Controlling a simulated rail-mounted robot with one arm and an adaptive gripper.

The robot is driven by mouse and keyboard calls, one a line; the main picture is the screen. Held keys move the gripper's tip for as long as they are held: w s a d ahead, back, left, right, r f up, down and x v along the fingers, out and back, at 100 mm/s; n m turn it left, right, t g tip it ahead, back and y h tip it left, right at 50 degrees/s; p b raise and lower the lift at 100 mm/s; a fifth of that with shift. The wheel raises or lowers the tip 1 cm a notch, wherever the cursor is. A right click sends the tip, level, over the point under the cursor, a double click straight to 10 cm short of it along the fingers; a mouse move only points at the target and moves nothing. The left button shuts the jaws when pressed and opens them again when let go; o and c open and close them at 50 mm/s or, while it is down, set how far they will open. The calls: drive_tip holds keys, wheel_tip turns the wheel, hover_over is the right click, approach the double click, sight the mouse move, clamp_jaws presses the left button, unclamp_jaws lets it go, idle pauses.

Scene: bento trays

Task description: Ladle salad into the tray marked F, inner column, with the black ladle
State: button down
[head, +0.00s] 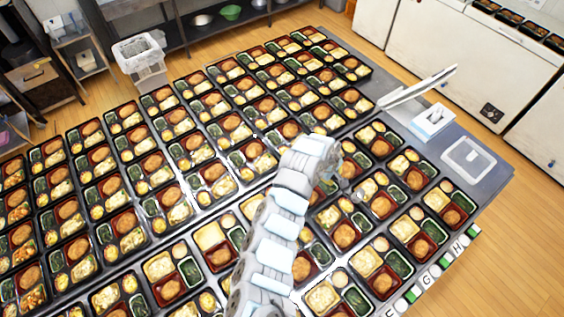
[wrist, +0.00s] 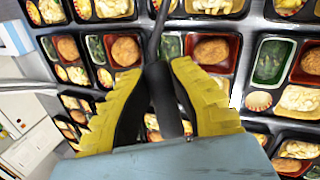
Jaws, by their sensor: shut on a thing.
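My gripper (wrist: 158,72) shows in the wrist view with its two yellow ridged fingers closed around the dark handle of the black ladle (wrist: 167,112). The handle runs up between the fingers to the top edge; the ladle's bowl is out of sight. In the head view my arm covers the gripper and the trays beneath it. Marker cards stand along the front right table edge, with a G card (head: 422,281) and an H card (head: 457,248) readable. A card nearer the bottom (head: 400,304) is too small to read surely. I cannot single out the tray marked F or the salad supply.
Rows of filled black bento trays (head: 141,163) cover most of the table, close together. A white tissue box (head: 432,122) and a clear container (head: 468,158) stand on the bare right end. A white bin (head: 141,62) stands on the floor behind; white cabinets line the back right.

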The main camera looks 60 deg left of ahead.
drive_tip(key=s+a+f+n+g+y, duration=0.1)
drive_tip(key=s+a+f+n+y, duration=0.1)
drive_tip(key=s+a+n, duration=0.35)
drive_tip(key=s+a+f+n+g+y, duration=0.1)
drive_tip(key=s+a+f+n, duration=0.2)
drive_tip(key=s+a, duration=0.6)
wheel_tip(320, 180, up, 8)
drive_tip(key=w+a+m+g+y+b, duration=0.1)
drive_tip(key=m+g+y+b, duration=0.5)
drive_tip(key=b, duration=0.8)
drive_tip(key=shift+w+a+r+m+y, duration=0.25)
drive_tip(key=shift+m+y, duration=0.9)
drive_tip(key=shift+y, duration=0.75)
